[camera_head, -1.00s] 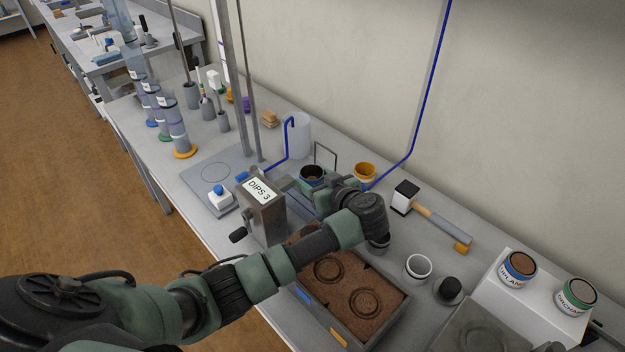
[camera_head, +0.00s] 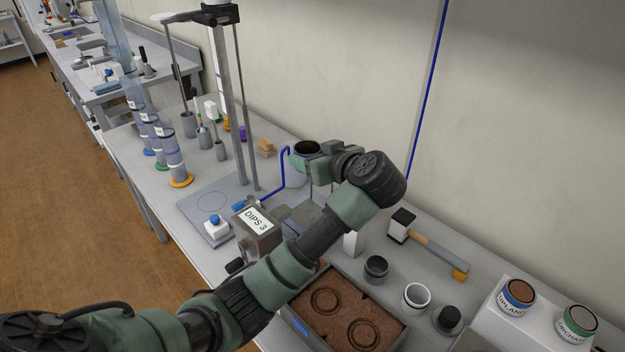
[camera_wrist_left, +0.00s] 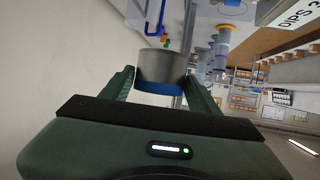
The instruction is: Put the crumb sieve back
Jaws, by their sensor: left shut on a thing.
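A short round grey vessel with a dark inside, which looks like the crumb sieve (camera_head: 307,147), is raised above the bench near the back wall. My left gripper (camera_head: 316,154) is shut on it, its fingers on either side. In the left wrist view the crumb sieve (camera_wrist_left: 161,66) has a grey wall and a blue band, between the two green fingers of my left gripper (camera_wrist_left: 160,84). The dipping machine labelled DIPS 3 (camera_head: 257,225) stands below and left of it. My arm hides part of the bench under the gripper. My right gripper is not in view.
A soil tray (camera_head: 357,291) lies at the front. A tall stand (camera_head: 232,100) and a bent blue tube (camera_head: 284,168) are close left of the gripper.

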